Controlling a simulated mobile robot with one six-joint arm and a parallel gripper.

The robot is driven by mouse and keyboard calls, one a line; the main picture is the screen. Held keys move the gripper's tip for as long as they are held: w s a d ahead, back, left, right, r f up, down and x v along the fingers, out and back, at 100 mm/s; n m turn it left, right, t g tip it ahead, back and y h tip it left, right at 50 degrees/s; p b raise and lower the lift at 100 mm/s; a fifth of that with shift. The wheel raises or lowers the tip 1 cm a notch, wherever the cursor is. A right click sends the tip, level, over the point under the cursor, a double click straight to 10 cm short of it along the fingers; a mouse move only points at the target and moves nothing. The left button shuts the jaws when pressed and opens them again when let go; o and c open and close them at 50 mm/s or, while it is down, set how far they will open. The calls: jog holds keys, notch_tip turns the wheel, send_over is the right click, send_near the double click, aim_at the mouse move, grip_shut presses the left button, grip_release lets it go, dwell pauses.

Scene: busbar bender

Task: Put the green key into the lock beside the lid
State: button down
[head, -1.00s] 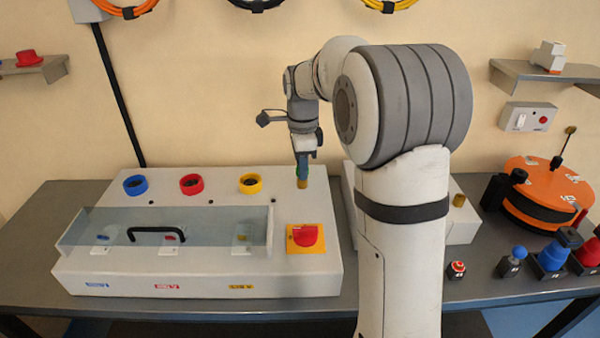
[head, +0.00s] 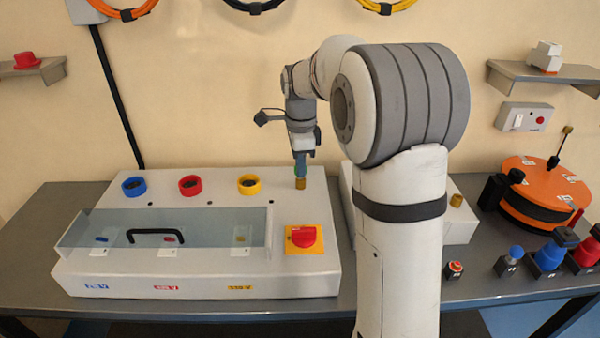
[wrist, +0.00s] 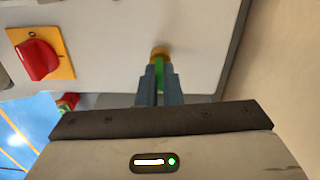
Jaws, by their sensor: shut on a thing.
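The green key (wrist: 159,75) is between the blue fingers of my gripper (wrist: 159,88) in the wrist view. My gripper (head: 301,163) is shut on it and points down at the brass lock (head: 300,184) on the white box, right of the clear lid (head: 200,229). The lock also shows in the wrist view (wrist: 160,52), at the key's tip. The key's far end meets the lock in the picture; I cannot tell how far in it sits. In the head view the fingers mostly hide the key. The lid looks closed, with a black handle.
A red rotary switch (head: 303,236) on a yellow plate lies in front of the lock. Blue (head: 134,186), red (head: 190,185) and yellow (head: 249,184) rings line the box's back. A second white box with a brass cylinder (head: 457,201) stands right, partly behind my arm.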

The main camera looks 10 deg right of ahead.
jog(key=shift+r+p, duration=1.15)
jog(key=shift+r, duration=0.25)
notch_tip(320, 180, up, 5)
jog(key=p, duration=0.4)
jog(key=shift+s, duration=0.1)
dwell(1.3)
